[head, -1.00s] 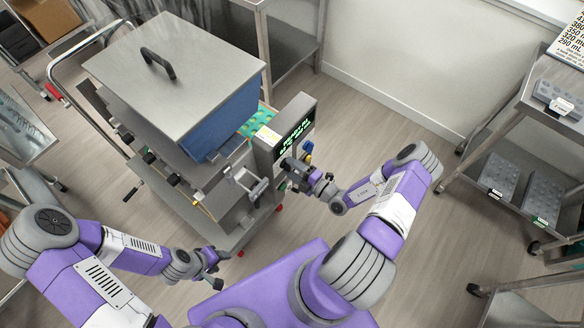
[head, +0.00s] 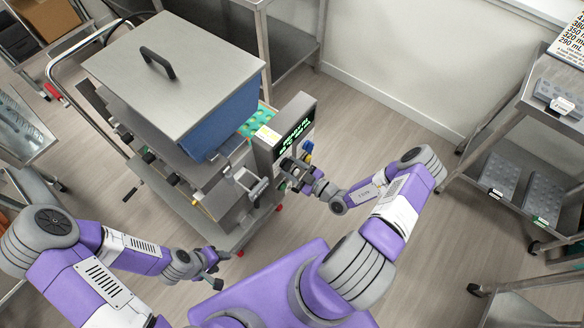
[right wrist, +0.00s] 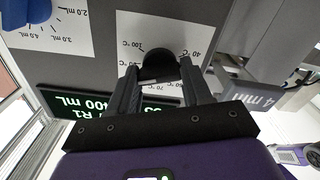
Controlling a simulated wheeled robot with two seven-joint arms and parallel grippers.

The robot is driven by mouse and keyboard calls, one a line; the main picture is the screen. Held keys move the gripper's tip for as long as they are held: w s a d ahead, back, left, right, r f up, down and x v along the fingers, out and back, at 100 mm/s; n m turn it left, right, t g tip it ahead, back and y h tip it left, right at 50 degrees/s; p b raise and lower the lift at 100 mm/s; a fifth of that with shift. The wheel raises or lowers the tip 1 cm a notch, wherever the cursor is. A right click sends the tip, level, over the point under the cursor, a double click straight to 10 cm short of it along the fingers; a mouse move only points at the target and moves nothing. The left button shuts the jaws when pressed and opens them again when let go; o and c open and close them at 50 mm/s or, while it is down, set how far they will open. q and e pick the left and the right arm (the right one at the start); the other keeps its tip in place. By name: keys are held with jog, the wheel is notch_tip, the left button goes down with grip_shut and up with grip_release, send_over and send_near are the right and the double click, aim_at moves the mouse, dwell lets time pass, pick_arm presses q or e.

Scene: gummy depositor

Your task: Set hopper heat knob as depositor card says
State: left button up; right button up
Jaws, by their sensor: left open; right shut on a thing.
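In the right wrist view my right gripper (right wrist: 158,78) is shut on the black heat knob (right wrist: 160,66), with a finger on each side. The knob sits on a white dial label (right wrist: 188,32) with °C marks; 100, 40 and 70 are readable, others are partly covered. The knob's pointer is not clear. My left gripper (head: 215,270) is open and empty, low beside the depositor's cart, touching nothing visible.
A blue knob (right wrist: 28,12) with an mL dial is near the heat knob. The hopper (head: 228,122) has a steel lid. A sheet with mL figures (head: 568,46) is at upper right. Shelves stand right; floor between is clear.

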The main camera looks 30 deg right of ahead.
jog(key=shift+m, duration=0.8)
jog(key=o, duration=1.1)
jog(key=shift+c, duration=0.2)
jog(key=v, duration=0.7)
jog(key=shift+s+p, duration=0.3)
jog(key=shift+p, duration=0.05)
